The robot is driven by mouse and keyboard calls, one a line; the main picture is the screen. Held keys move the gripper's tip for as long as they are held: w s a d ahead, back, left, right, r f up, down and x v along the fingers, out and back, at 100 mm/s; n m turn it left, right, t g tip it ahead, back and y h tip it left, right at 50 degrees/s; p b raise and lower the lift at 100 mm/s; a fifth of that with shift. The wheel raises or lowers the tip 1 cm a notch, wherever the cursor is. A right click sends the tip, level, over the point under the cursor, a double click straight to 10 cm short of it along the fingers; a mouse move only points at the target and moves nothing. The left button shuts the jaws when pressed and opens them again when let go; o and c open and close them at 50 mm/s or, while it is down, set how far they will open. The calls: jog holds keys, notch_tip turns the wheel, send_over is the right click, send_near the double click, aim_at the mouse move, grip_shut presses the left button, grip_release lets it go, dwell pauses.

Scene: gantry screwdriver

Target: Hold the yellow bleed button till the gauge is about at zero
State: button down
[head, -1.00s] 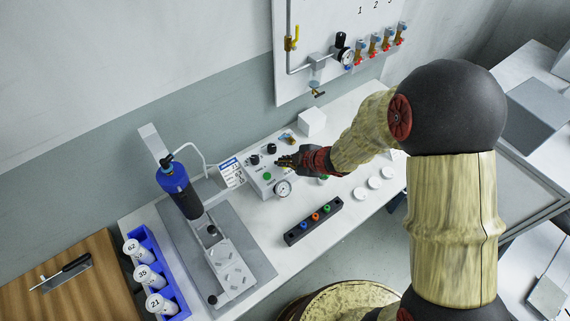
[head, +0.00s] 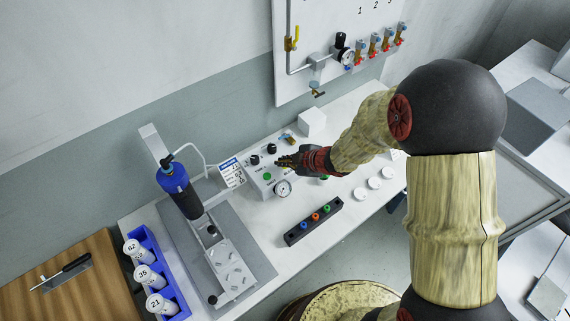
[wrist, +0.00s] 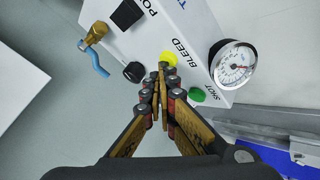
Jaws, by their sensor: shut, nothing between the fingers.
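The yellow bleed button (wrist: 169,58) is on the white control box (head: 258,181), beside the printed word BLEED in the wrist view. My gripper (wrist: 163,68) is shut and empty, its fingertips at the button's lower edge in the picture; I cannot tell whether they touch or press it. In the head view my gripper (head: 279,162) reaches over the box from the right and hides the button. The round gauge (wrist: 233,65) on the box has a white dial and a dark needle; its reading is too small to tell. It also shows in the head view (head: 282,188).
A green button (wrist: 197,94) marked SHOT sits near the gauge. Black knobs (wrist: 133,72) and a brass fitting with a blue lever (wrist: 95,35) are close to my fingers. A black rack with coloured pieces (head: 314,222) stands in front of the box.

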jog(key=shift+r+p, duration=0.8)
jog(key=shift+r, duration=0.1)
notch_tip(320, 180, up, 5)
jog(key=p, duration=0.5)
